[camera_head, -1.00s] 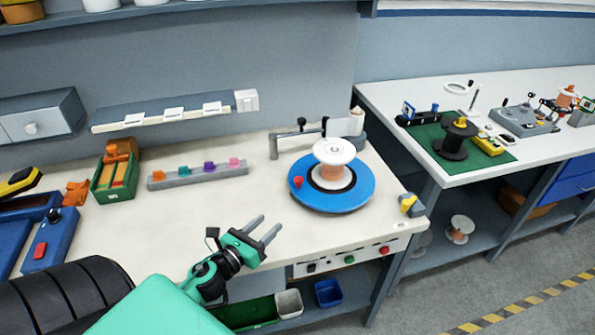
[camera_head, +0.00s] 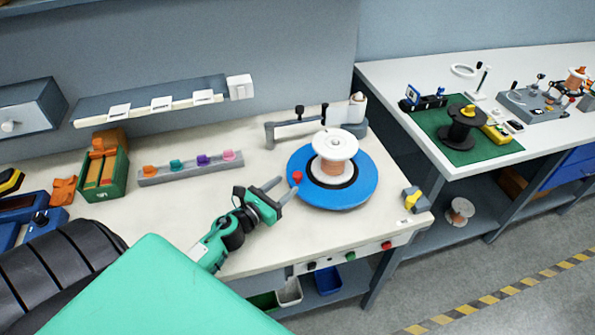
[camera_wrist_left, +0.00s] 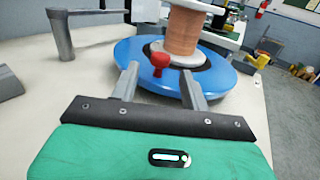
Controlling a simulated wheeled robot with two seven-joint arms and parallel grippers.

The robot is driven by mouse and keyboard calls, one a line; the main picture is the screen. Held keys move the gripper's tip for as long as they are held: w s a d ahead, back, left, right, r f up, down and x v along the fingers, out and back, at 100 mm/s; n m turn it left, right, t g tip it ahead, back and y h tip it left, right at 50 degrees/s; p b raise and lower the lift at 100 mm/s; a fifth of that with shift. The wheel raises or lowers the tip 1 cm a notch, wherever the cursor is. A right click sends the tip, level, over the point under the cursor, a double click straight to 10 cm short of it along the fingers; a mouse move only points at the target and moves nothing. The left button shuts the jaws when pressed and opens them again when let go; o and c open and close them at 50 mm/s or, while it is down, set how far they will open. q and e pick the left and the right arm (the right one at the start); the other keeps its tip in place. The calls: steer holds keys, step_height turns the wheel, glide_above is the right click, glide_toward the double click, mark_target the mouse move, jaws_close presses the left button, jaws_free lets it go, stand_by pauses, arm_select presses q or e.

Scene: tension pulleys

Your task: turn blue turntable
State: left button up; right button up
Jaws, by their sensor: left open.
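The blue turntable (camera_head: 362,193) lies on the white bench and carries a spool of copper wire (camera_head: 333,162) with a white top flange. A red knob (camera_head: 297,177) stands on the turntable's left edge. My left gripper (camera_head: 282,189) is open at that left edge, its fingers pointing at the knob. In the left wrist view the red knob (camera_wrist_left: 159,61) shows between and just beyond the two open fingertips (camera_wrist_left: 160,82), with the blue turntable (camera_wrist_left: 132,50) behind. I cannot tell whether a finger touches the knob. My right gripper is not in view.
A grey bracket arm (camera_head: 300,129) stands behind the turntable. A rail with coloured pegs (camera_head: 190,168) and a green box (camera_head: 104,176) stand to the left. A yellow-and-grey block (camera_head: 414,200) sits at the bench's right corner.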

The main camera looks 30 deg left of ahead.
mark_target(295, 177)
arm_select(q)
steer(key=w, duration=0.1)
steer(key=w+p, duration=0.1)
steer(key=w, duration=0.1)
steer(key=w+d, duration=0.1)
steer(key=w, duration=0.1)
steer(key=shift+r, duration=0.15)
steer(key=shift+w+p, duration=0.3)
steer(key=shift+w, duration=0.45)
jaws_close()
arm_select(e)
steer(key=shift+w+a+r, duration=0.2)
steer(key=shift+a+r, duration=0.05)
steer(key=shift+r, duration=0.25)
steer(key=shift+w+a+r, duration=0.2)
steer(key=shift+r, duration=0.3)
